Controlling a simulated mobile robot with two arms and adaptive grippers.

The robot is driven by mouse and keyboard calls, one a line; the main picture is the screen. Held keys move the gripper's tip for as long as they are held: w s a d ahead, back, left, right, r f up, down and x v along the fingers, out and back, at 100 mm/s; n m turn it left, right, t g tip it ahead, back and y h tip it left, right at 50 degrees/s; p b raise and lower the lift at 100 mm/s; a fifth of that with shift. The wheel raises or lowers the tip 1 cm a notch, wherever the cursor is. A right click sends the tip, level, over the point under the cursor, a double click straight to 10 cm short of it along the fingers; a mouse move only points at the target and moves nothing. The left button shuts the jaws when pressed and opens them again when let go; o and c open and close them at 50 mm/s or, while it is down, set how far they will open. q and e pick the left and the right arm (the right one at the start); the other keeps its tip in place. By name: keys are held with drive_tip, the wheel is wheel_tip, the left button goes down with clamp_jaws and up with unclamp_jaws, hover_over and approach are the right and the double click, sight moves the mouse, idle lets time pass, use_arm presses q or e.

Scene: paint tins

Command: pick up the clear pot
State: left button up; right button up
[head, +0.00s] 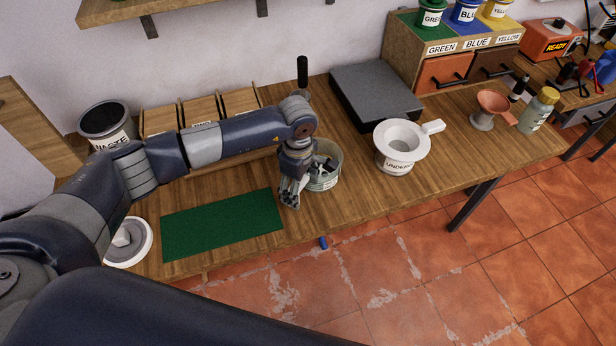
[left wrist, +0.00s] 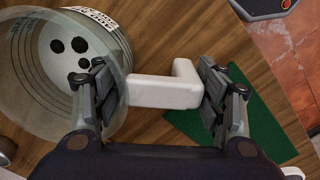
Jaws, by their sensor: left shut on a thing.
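The clear pot (head: 329,177) stands on the wooden table, right of the green mat. It is see-through and has a label. In the left wrist view the clear pot (left wrist: 105,118) is at the upper left, with a pale bottom with dark round spots inside and a white bent handle (left wrist: 165,93) on its side. My left gripper (head: 289,192) is at the pot's left side. In the wrist view my left gripper (left wrist: 155,85) has its fingers at both sides of the handle, shut on it. My right gripper is not in view.
The green mat (head: 222,224) lies left of the pot. A white labelled pot (head: 397,160) stands to the right, near a dark box (head: 375,95). A waste bin (head: 107,125) and wooden bins (head: 200,108) stand behind. A small blue thing (head: 323,243) is by the table's front edge.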

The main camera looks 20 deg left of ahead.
use_arm(q)
drive_tip(key=shift+w+r, duration=0.1)
drive_tip(key=shift+r, duration=0.05)
drive_tip(key=shift+r+b, duration=0.35)
drive_tip(key=shift+b, duration=0.1)
wheel_tip(320, 180, up, 2)
drive_tip(key=shift+r+b, duration=0.1)
drive_tip(key=shift+b, duration=0.55)
drive_tip(key=s+d+r+b, duration=0.1)
drive_tip(key=s+d+b, duration=0.4)
drive_tip(key=d, duration=0.9)
drive_tip(key=shift+s+r, duration=0.35)
drive_tip(key=shift+s, duration=1.05)
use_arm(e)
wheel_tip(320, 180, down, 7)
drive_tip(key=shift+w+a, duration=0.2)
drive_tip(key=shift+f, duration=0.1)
use_arm(q)
drive_tip(key=o, duration=0.9)
drive_tip(key=c, duration=0.6)
drive_tip(key=shift+o, duration=0.2)
